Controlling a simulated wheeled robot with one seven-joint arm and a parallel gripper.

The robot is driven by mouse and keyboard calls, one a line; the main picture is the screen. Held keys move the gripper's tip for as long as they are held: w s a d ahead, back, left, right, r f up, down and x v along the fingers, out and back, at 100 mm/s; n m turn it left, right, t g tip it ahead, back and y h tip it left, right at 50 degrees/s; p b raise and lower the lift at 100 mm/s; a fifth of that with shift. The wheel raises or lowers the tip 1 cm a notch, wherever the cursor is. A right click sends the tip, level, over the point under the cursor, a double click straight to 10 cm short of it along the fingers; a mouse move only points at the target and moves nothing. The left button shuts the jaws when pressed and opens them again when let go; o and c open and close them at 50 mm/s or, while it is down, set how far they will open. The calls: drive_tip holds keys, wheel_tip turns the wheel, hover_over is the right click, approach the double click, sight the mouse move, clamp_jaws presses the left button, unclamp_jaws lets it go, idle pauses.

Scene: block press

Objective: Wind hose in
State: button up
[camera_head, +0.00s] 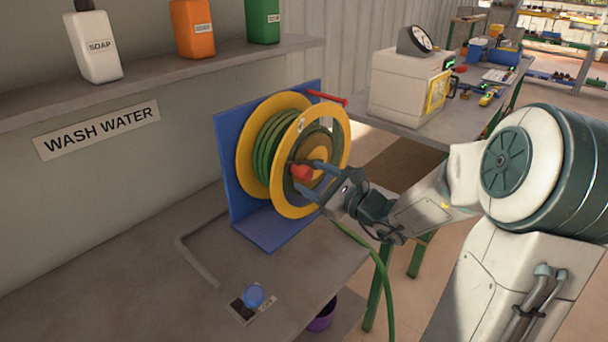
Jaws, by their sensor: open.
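A yellow hose reel (298,190) stands upright on a blue bracket (225,155) on the grey bench. Several turns of green hose (265,150) are wound between its two yellow discs. A loose length of the hose (382,275) runs from the reel's foot over the bench edge and hangs down. A red knob (302,172) sits on the front face of the reel. My gripper (308,179) is open at the reel's front, its fingers around or beside the red knob. Whether the fingers touch the knob, I cannot tell.
A red lever (327,98) juts from the bracket's top. A blue round knob (253,294) on a plate and a grey pipe (195,262) are on the bench. A shelf (180,72) with bottles hangs above. A second table with a white machine (405,88) stands behind.

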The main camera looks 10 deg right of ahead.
sight(309, 175)
drive_tip(key=shift+x, duration=1.6)
